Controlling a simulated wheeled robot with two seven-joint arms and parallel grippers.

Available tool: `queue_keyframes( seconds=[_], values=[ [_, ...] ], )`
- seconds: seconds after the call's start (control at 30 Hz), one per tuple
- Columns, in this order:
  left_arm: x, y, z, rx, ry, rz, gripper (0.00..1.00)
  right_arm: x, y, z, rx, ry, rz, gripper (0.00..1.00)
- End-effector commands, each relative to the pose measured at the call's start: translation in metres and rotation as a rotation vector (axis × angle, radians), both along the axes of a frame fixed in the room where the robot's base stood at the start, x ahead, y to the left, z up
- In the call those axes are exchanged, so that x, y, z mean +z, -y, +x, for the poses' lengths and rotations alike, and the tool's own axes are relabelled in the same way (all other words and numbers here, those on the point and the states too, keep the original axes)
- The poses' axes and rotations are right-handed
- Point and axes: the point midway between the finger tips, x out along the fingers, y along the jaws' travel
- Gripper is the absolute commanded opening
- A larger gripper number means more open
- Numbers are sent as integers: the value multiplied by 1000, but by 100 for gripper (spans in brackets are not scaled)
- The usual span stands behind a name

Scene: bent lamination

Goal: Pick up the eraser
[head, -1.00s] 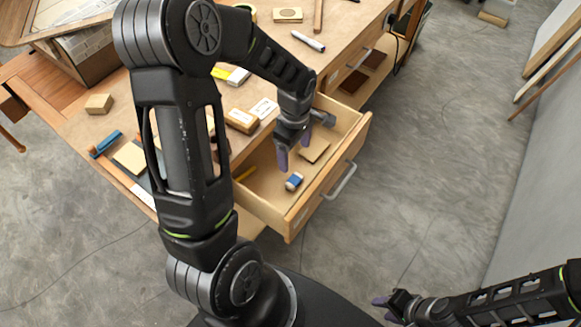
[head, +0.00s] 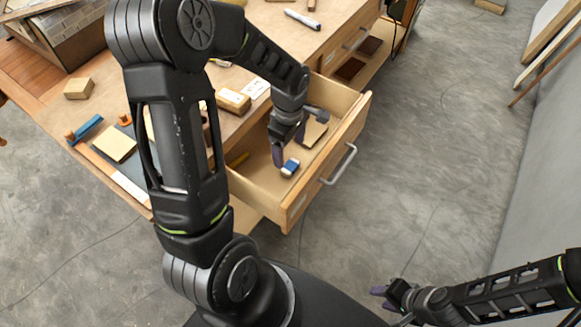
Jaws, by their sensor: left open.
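The eraser (head: 290,167) is a small blue and white block lying on the floor of the open wooden drawer (head: 327,157). My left gripper (head: 288,149) reaches down into the drawer with its purple fingers apart. Its fingertips are just above and behind the eraser, with nothing between them; whether they touch it cannot be told. My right gripper (head: 384,298) is low at the bottom right, over the floor and far from the drawer. Its fingers are small in view and their gap is unclear.
The drawer's front wall and handle (head: 345,165) stand close by.

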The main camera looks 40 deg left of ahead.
Motion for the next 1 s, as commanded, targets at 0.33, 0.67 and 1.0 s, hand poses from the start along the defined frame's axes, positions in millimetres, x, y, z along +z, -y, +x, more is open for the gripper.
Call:
queue_keyframes(
  seconds=[0.33,0.67,1.0],
  values=[
    [-23,0,0,0,0,0,78,1,0,0,0,0,0,36],
    [-34,-1,-1,1,-4,-1,78,6,0,0,0,0,0,36],
    [-74,-2,1,-1,0,0,78,12,0,0,-1,-1,-1,36]
  ],
)
